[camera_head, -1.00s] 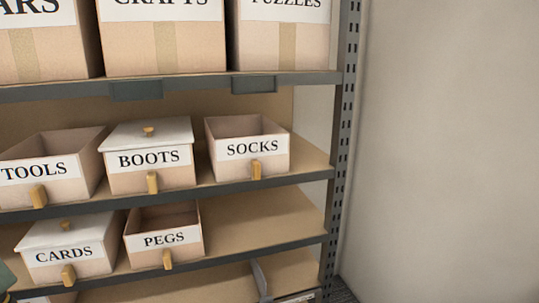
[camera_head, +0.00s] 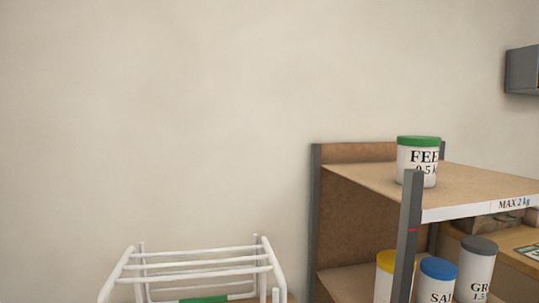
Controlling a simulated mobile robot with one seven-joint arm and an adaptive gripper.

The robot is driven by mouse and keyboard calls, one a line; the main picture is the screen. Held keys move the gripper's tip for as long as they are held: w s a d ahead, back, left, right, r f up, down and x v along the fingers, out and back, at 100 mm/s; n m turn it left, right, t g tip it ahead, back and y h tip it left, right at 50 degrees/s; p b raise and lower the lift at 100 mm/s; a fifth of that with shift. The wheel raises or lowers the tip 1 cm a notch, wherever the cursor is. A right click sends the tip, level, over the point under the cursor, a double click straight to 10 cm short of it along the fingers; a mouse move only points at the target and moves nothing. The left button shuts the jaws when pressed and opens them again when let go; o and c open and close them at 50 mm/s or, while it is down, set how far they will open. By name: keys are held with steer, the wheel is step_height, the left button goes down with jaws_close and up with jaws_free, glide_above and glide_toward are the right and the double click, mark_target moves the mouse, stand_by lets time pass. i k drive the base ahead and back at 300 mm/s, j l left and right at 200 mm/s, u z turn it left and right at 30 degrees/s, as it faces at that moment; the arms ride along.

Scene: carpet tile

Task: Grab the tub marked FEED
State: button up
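The tub marked FEED (camera_head: 410,160) is white with a green lid and black lettering; the end of its label is turned out of sight. It stands upright on the top board (camera_head: 465,186) of a shelf unit at the right, just behind the grey front post (camera_head: 409,235), which covers a bit of its lower part. My gripper is not in view.
The top board's edge reads MAX 2 kg. Tubs with yellow (camera_head: 386,262), blue (camera_head: 438,270) and grey (camera_head: 479,246) lids stand lower down. A white rack (camera_head: 200,268) is at bottom left. A grey box (camera_head: 521,70) is at upper right. Bare wall fills the left.

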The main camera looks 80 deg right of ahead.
mark_target(420, 153)
steer(key=k+l+z, duration=0.1)
steer(key=k, duration=0.3)
steer(key=k+l+z, duration=0.1)
steer(key=k+l, duration=0.15)
steer(key=k, duration=0.2)
steer(key=z, duration=2.2)
steer(key=k+l+z, duration=0.2)
steer(key=k, duration=0.4)
steer(key=k+l+z, duration=0.25)
steer(key=k+l, duration=0.25)
steer(key=k+j+z, duration=0.1)
steer(key=i+j, duration=0.15)
steer(key=j, duration=0.15)
